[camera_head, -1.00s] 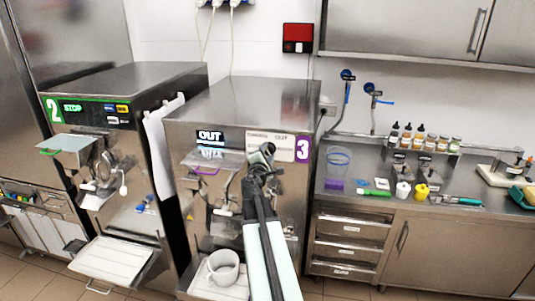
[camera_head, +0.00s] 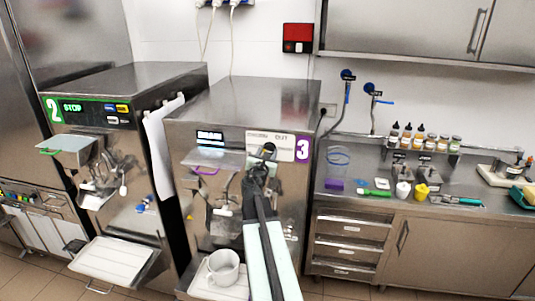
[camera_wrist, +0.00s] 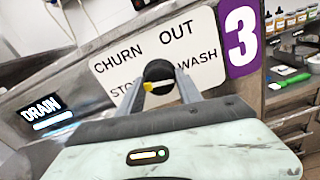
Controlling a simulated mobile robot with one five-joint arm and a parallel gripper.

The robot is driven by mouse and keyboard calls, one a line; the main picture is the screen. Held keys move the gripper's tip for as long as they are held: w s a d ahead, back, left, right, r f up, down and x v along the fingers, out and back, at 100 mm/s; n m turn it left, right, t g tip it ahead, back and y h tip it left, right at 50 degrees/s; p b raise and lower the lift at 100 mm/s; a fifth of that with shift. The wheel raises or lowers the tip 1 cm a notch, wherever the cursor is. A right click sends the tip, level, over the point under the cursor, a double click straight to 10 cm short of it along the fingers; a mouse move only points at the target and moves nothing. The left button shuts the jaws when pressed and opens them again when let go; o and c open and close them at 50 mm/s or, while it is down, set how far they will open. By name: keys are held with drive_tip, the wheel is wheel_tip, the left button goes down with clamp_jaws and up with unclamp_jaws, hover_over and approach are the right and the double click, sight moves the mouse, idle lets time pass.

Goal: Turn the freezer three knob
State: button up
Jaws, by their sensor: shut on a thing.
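Freezer three (camera_head: 225,105) is the steel machine at the centre of the head view, marked with a purple 3. Its knob (camera_wrist: 158,70) is black with a yellow pointer, on a white label plate (camera_wrist: 115,62) reading CHURN, OUT, WASH and a partly hidden STO... word. My gripper (camera_wrist: 160,84) is shut on the knob, one finger on each side. The yellow pointer shows between the fingers, toward the left. The lit display (camera_wrist: 47,110) left of the plate reads DRAIN with a bar below. In the head view my gripper (camera_head: 262,170) reaches up to the knob (camera_head: 268,149).
A white cup (camera_head: 223,266) stands on the tray below freezer three. A clear spout cover (camera_head: 213,158) juts out left of my arm. Freezer two (camera_head: 110,95), showing STOP, stands left. A counter (camera_head: 480,190) with bottles and tools is at right.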

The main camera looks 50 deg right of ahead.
drive_tip(key=shift+d+r+n, duration=0.1)
drive_tip(key=shift+n, duration=0.8)
drive_tip(key=o, duration=1.3)
drive_tip(key=shift+o, duration=0.4)
